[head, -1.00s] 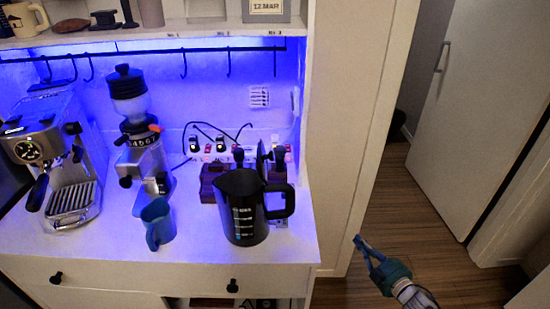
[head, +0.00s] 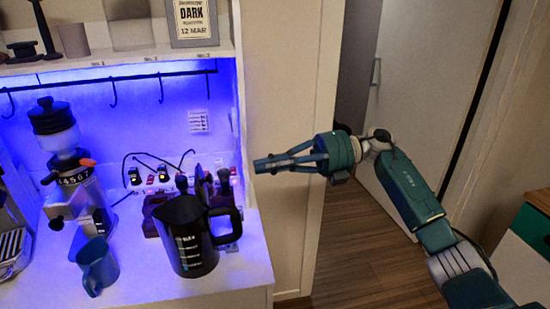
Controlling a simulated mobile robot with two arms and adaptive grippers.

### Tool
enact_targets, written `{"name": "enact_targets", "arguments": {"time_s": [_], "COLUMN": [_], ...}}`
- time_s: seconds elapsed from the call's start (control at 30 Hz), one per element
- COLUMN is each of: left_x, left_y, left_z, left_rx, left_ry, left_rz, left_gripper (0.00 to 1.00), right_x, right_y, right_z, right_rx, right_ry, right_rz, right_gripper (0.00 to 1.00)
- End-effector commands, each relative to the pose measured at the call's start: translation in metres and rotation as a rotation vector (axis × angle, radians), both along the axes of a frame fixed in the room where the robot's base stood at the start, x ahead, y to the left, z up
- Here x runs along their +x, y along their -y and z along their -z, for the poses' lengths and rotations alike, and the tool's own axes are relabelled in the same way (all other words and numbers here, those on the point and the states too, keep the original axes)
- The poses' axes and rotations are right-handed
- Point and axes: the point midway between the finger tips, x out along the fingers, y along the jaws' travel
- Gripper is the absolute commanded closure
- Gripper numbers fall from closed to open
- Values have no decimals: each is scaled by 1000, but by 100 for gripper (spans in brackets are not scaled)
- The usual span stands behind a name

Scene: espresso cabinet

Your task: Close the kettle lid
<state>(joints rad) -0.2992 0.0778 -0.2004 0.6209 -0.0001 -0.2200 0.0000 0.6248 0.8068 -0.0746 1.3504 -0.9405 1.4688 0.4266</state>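The black kettle (head: 188,245) stands on the white counter, with its handle to the right and measuring marks on its front. A dark upright piece (head: 203,185) behind its top looks like the lid standing open, but it partly merges with dark items behind. My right gripper (head: 262,166) is raised to the right of the kettle and above its handle, apart from it. Its fingers point left, look closed together and hold nothing. My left gripper is not in view.
A blue pitcher (head: 97,266) stands left of the kettle, near a coffee grinder (head: 66,150). An espresso machine (head: 12,250) is at the left edge. A shelf with hooks (head: 113,93) overhangs the counter. The cabinet's side panel (head: 285,75) is right of it.

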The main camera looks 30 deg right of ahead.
Motion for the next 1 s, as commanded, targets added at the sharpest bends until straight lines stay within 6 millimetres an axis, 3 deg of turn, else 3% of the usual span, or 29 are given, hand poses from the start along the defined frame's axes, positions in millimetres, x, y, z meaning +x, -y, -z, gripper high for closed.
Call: {"name": "enact_targets", "arguments": {"time_s": [0.03,0.2,0.4,0.6,1.0], "left_x": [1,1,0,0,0], "left_y": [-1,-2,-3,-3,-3], "left_z": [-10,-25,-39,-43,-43], "left_rx": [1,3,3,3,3], "left_ry": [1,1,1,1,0], "left_rz": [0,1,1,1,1], "left_gripper": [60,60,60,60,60], "right_x": [2,12,20,23,23], "right_y": [-13,-47,-74,-84,-84], "right_z": [-4,-2,2,6,6], "right_rx": [4,4,5,3,-2], "right_ry": [-2,-1,-2,-2,-3], "right_rz": [-5,-3,-1,0,1], "right_gripper": [100,100,100,100,100]}}
